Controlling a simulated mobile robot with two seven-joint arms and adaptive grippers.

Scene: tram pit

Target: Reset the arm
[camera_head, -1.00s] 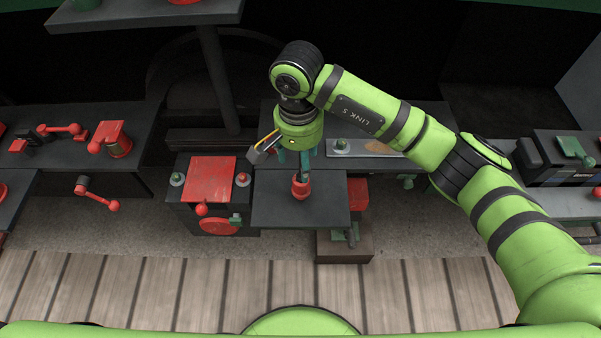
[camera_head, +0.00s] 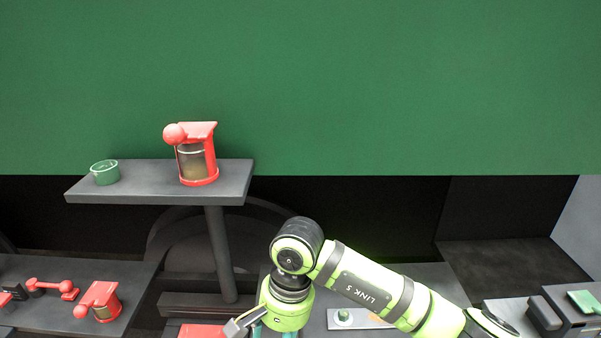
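My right arm (camera_head: 370,290) comes in from the lower right and is bent, with its wrist pointing down. My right gripper (camera_head: 272,331) hangs at the bottom edge of the picture, left of the middle. Only the tops of its teal fingers show. The fingertips and anything between them are cut off, so I cannot tell whether it is open or shut. My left arm and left gripper are not in view.
A raised grey shelf (camera_head: 150,190) on a post holds a red-handled lantern-like canister (camera_head: 194,160) and a green cup (camera_head: 105,172). A lower left table (camera_head: 60,322) holds red parts. A green wall (camera_head: 400,90) fills the back.

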